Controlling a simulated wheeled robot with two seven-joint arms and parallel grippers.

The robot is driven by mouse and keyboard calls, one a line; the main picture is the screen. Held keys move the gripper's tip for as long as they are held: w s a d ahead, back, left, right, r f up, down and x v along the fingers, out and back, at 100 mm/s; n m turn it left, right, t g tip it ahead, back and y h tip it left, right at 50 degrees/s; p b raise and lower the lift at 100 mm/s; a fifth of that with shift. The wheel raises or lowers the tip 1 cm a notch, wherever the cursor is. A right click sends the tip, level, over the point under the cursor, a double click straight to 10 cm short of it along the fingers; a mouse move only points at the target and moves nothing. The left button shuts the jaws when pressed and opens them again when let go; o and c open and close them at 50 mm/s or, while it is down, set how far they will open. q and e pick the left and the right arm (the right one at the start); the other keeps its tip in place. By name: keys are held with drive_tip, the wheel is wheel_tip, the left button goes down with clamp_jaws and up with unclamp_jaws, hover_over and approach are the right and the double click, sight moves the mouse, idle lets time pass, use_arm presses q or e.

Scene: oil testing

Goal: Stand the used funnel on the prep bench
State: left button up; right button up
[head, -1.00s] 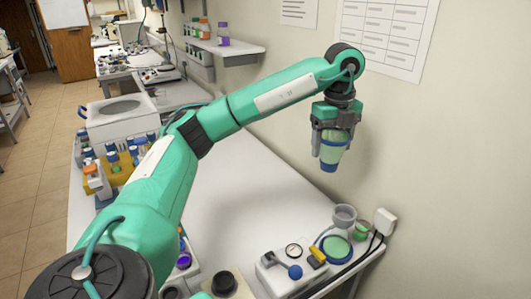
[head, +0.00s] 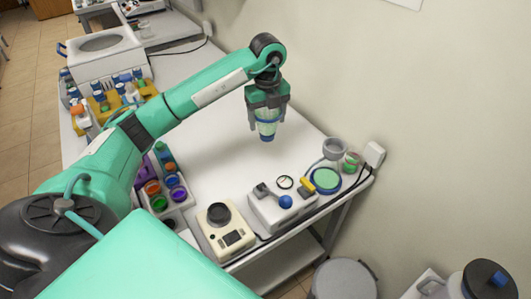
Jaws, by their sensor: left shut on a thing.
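My left gripper (head: 267,104) points down and is shut on a tapered, pale green piece with blue at its narrow lower end, which looks like the used funnel (head: 266,128). The funnel hangs upright, narrow end down, apparently above the white bench top (head: 205,145), near the wall. The fingers hide part of its upper body. My right gripper is not in view.
A grey cup-shaped piece (head: 334,149) stands by a green-topped blue dish (head: 326,180) at the bench's right end. In front are a grey device with a blue knob (head: 284,207) and a beige meter (head: 226,232). Coloured jars (head: 166,190) stand left. The middle bench is clear.

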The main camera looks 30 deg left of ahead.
use_arm(q)
wheel_tip(320, 180, down, 14)
drive_tip(key=p, duration=0.2)
drive_tip(key=shift+p, duration=0.4)
drive_tip(key=shift+f, duration=0.15)
drive_tip(key=o, duration=0.5)
drive_tip(key=shift+f, duration=0.1)
drive_tip(key=o, duration=0.5)
